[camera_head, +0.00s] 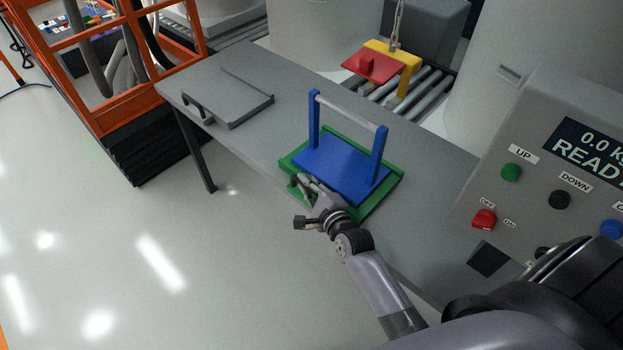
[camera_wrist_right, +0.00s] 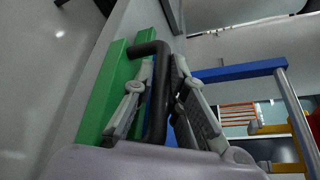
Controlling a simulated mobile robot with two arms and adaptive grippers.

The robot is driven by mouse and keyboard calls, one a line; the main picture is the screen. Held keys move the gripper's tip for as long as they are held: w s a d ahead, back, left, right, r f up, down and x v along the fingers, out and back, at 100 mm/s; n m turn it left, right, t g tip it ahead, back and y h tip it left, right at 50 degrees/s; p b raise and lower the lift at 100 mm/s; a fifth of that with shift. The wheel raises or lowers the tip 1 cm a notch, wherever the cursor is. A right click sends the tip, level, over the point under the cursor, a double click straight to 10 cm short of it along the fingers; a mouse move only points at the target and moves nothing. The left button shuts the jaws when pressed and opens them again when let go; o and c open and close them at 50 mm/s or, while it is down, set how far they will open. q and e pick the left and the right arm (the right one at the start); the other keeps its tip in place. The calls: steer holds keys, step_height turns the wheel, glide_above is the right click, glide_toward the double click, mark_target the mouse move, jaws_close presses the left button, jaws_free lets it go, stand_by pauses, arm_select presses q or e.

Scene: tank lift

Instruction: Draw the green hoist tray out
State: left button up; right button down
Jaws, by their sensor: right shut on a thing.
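The green hoist tray (camera_head: 378,204) lies flat on the grey table, with a blue carrier (camera_head: 338,168) on it. The carrier has two upright posts and a pale bar across the top. The tray's green edge (camera_wrist_right: 100,95) and the blue post also show in the right wrist view. My right gripper (camera_head: 303,185) is at the tray's near left edge. In the right wrist view its two fingers are shut on a black handle (camera_wrist_right: 157,95) at the green edge. The handle is mostly hidden by the gripper in the head view. My left gripper is not in view.
A grey lidded plate with a handle (camera_head: 228,98) lies on the grey table (camera_head: 420,205). A yellow hook block with a red plate (camera_head: 373,66) hangs behind, over rollers (camera_head: 428,88). A control panel (camera_head: 560,160) stands at right. An orange frame (camera_head: 125,110) is at left. Floor is clear in front.

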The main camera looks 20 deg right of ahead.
steer(key=shift+s+a+f, duration=0.1)
steer(key=shift+a+f, duration=0.1)
steer(key=shift+a, duration=0.05)
steer(key=c, duration=1.6)
jaws_free()
steer(key=shift+a+r, duration=0.1)
steer(key=shift+r, duration=0.05)
steer(key=shift+s, duration=0.15)
steer(key=v, duration=1.1)
steer(key=shift+s+r, duration=0.15)
steer(key=shift+s, duration=0.15)
